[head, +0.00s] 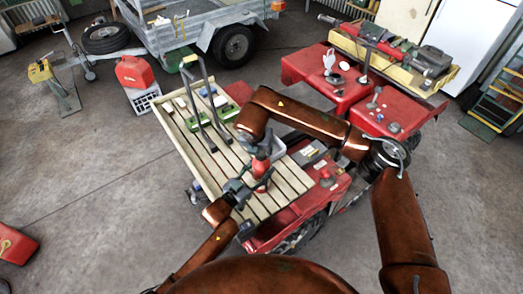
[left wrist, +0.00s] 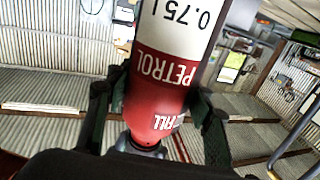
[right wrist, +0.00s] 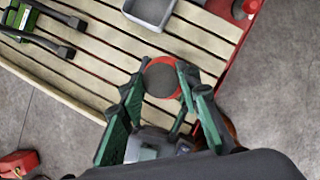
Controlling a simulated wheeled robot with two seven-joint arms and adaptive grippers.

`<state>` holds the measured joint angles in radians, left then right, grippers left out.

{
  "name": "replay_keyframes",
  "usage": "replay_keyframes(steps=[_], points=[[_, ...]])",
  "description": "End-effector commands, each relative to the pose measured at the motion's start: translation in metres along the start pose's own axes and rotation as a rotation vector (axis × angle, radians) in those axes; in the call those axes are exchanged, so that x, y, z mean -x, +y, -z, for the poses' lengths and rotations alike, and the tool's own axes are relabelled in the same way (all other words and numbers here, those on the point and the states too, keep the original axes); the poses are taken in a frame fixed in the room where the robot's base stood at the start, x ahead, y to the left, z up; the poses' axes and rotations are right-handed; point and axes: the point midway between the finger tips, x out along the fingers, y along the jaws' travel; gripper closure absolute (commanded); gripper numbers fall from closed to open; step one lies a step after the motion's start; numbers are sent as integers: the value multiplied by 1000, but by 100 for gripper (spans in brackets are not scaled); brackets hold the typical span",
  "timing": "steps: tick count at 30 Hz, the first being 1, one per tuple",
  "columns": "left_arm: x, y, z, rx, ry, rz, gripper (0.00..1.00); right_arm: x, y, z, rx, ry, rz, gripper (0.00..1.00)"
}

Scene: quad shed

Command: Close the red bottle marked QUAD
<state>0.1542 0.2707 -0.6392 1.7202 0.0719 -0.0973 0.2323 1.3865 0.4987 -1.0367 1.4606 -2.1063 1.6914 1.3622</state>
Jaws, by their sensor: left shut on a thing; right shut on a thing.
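A red bottle (head: 262,168) with a white band stands upright between my grippers above the slatted rack. In the left wrist view the bottle (left wrist: 160,85) shows upside-down lettering, PETROL and 0.75 l; no QUAD mark is visible. My left gripper (head: 247,186) is shut around its body, fingers on both sides (left wrist: 160,105). My right gripper (right wrist: 160,88) is shut on the cap from above. Whether the cap is tight cannot be told.
The slatted rack (head: 186,136) of the red quad lies below, with a grey tray (right wrist: 150,10) near the bottle.

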Motion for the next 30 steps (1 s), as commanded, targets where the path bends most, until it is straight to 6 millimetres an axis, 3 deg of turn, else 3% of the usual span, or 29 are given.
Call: replay_keyframes(steps=[12, 21, 24, 28, 30], points=[[0, 1, 0, -1, 1, -1, 100, -1, 6, -3, -949, 2, 394, 77], [0, 2, 0, -1, 1, -2, 100, -2, 6, -6, -1529, 4, 631, 77], [0, 2, 0, -1, 1, -2, 100, -3, 6, -6, -1660, 5, 685, 77], [0, 2, 0, -1, 1, -2, 100, -3, 5, -6, -1642, 5, 675, 77], [0, 2, 0, -1, 2, -3, 100, -3, 5, -6, -1641, 5, 674, 66]])
